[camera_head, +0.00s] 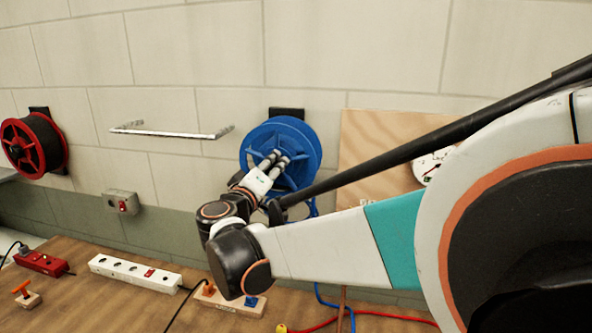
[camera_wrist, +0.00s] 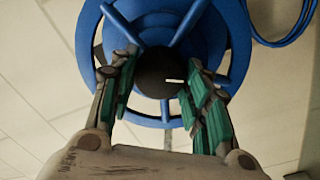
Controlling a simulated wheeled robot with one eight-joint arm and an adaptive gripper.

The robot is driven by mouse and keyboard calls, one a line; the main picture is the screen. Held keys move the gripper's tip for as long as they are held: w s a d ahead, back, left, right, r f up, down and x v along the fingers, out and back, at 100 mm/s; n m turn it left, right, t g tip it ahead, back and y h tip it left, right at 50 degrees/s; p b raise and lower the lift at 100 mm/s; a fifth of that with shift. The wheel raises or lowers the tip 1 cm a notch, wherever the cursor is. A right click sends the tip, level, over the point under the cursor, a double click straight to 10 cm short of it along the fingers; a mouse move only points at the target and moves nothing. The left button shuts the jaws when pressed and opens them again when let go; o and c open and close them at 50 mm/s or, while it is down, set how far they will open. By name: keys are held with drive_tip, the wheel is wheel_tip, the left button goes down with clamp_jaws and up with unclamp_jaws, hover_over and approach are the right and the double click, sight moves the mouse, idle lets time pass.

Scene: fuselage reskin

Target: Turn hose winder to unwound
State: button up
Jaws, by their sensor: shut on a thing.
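My gripper (camera_head: 281,157) reaches the front face of the reel. In the wrist view my gripper's two green-padded fingers (camera_wrist: 157,77) stand apart on either side of the hub, among the spokes, shut on part of the winder. The exact contact is partly hidden by the fingers. A blue hose (camera_wrist: 285,40) loops beside the reel.
A red reel (camera_head: 38,143) hangs at the far left, and a metal rail (camera_head: 170,133) sits between the reels. A wooden board with a gauge (camera_head: 385,125) is right of the winder. Power strips (camera_head: 136,271) and cables lie on the wooden bench (camera_head: 75,310) below.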

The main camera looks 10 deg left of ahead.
drive_tip(key=m, duration=0.6)
drive_tip(key=shift+m, duration=0.3)
drive_tip(key=m, duration=0.6)
drive_tip(key=shift+g, duration=0.4)
drive_tip(key=o, duration=1.1)
drive_tip(key=shift+c, duration=0.2)
drive_tip(key=shift+r, duration=0.1)
